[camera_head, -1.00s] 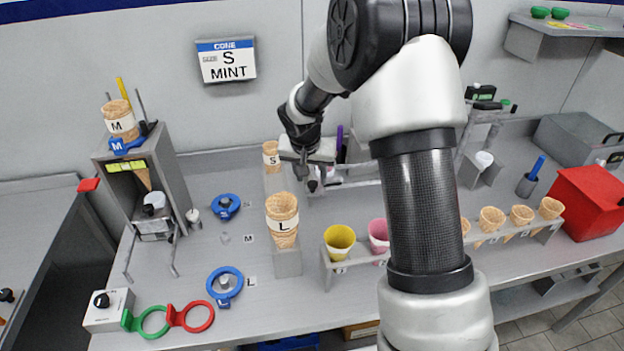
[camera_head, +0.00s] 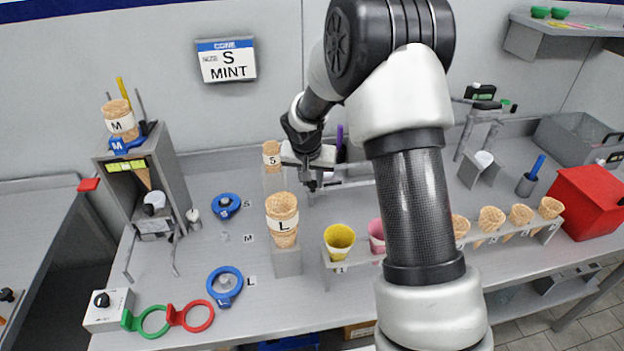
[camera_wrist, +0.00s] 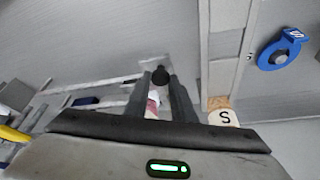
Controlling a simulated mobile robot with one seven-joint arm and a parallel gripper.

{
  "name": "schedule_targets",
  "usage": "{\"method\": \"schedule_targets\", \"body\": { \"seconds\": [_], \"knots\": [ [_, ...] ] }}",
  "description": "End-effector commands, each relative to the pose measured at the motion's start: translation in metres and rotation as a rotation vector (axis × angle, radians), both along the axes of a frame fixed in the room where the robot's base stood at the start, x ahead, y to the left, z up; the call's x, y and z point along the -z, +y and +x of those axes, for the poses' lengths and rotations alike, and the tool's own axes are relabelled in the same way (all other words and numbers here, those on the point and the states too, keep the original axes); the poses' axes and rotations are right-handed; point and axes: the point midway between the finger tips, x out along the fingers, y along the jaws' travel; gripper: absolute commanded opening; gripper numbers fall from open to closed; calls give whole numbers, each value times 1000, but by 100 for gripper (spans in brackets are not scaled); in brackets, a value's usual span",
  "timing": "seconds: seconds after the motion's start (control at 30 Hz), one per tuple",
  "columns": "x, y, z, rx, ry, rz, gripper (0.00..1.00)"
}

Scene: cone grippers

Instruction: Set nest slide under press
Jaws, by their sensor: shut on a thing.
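My gripper (camera_head: 316,184) is low at the back of the bench, just right of the S cone stack. In the wrist view my gripper (camera_wrist: 161,82) is shut on a black knob (camera_wrist: 160,74), which stands by a small grey plate (camera_wrist: 183,66). I take this to be the handle of the nest slide. Grey rails (camera_head: 350,184) run to the right from there. A pink-and-white piece (camera_wrist: 153,104) shows between my fingers. The rest of that station, and any press there, is largely hidden behind my arm.
The S cone stack (camera_head: 271,155) stands close left of my gripper, with the L cone stack (camera_head: 282,215) in front. A yellow cup (camera_head: 339,240) and a pink cup (camera_head: 377,236) sit in a front rack. A grey cone housing (camera_head: 172,165) stands at left.

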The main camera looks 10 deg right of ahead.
Motion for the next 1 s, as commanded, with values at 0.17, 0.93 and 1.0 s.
{"method": "schedule_targets", "body": {
  "seconds": [0.17, 0.93, 1.0],
  "knots": [
    [0, -33, 0, 7, 0, 0, 0],
    [0, -130, 0, -1, -1, -1, 0],
    [0, -130, 0, -1, -1, -1, 33]
  ]
}}
